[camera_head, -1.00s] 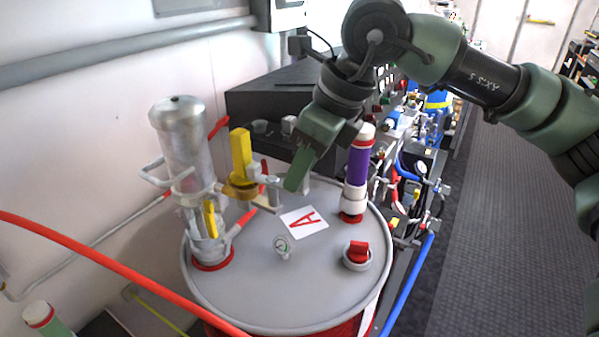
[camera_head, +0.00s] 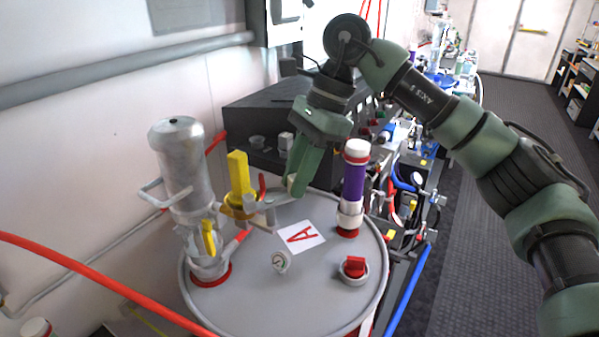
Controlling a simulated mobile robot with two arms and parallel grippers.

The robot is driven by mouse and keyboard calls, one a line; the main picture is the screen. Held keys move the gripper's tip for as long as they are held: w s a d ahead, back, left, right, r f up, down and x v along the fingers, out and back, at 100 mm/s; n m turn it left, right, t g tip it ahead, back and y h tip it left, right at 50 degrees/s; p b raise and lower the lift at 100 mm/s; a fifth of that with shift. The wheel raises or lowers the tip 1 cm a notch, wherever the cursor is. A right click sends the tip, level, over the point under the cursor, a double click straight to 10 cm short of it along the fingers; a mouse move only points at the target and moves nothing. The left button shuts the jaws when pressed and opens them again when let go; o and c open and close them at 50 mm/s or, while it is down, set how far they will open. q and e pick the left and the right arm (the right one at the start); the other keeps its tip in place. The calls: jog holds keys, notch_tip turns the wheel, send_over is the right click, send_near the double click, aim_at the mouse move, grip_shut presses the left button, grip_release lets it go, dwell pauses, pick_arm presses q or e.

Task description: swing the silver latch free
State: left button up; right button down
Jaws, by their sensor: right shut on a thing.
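A silver latch (camera_head: 268,212) sticks out beside the yellow valve handle (camera_head: 239,174), over the grey drum lid (camera_head: 240,303). My right gripper (camera_head: 297,184) comes down from above, just right of the latch. Its green fingers are shut on a pale end piece, which looks like the far end of the latch. The fingers hide part of this piece, so the exact contact is hard to see. My left gripper is not in view.
A silver cylinder (camera_head: 182,165) stands on the lid's left. A purple tube (camera_head: 354,183) and a red knob (camera_head: 355,267) stand on its right. A red hose (camera_head: 90,273) crosses the lower left.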

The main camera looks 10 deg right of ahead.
jog(key=shift+w+a+n+g+p, duration=0.2)
jog(key=shift+w+n+g+p, duration=0.25)
jog(key=shift+n, duration=0.55)
jog(key=c, duration=1.2)
grip_release()
jog(key=shift+a, duration=0.1)
jog(key=shift+c, duration=0.2)
jog(key=shift+r, duration=0.25)
jog(key=b+v, duration=0.1)
jog(key=v, duration=0.6)
jog(key=shift+r, duration=0.15)
